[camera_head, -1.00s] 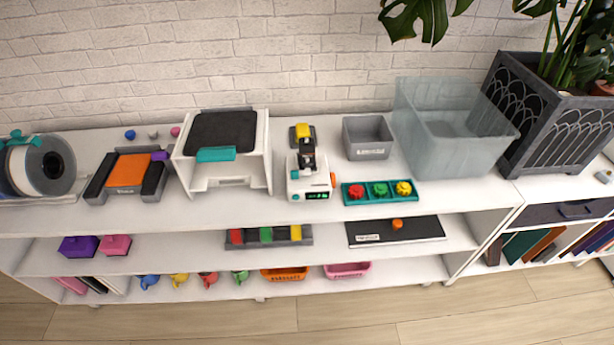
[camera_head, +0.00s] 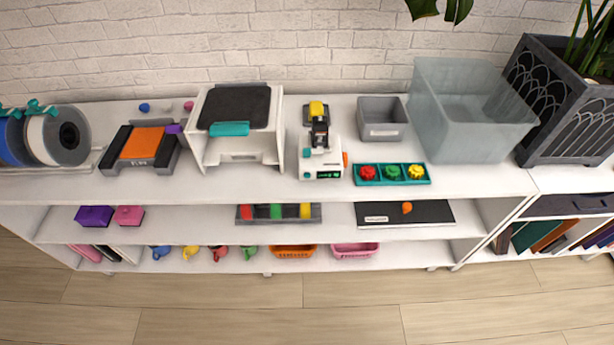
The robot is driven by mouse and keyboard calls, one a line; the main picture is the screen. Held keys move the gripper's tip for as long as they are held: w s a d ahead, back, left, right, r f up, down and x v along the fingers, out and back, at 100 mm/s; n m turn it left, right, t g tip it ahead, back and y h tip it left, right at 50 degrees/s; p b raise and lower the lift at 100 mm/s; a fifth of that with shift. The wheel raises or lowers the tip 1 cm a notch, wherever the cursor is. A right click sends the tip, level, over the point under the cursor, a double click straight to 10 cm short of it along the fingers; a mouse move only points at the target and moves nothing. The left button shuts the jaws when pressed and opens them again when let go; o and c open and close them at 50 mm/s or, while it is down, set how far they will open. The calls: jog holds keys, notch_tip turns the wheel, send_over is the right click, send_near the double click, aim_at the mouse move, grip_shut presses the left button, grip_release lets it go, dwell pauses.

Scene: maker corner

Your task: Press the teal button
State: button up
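A small white machine (camera_head: 334,154) stands on the top shelf, with a black and yellow upper part, an orange knob (camera_head: 345,159) on its right side and a lit display (camera_head: 328,175) on its front. A small teal spot (camera_head: 308,153) on its left upper face looks like a button, but it is too small to be sure. A larger teal part (camera_head: 229,129), like a handle or flap, is on the front of the white box with a dark top (camera_head: 242,104). My gripper is not in view.
A teal tray (camera_head: 391,183) with red, green and yellow knobs sits right of the machine. A grey bin (camera_head: 381,132), clear tub (camera_head: 470,144) and planter (camera_head: 555,140) stand further right. An orange-topped device (camera_head: 140,143) and spools (camera_head: 62,140) are left. Floor in front is clear.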

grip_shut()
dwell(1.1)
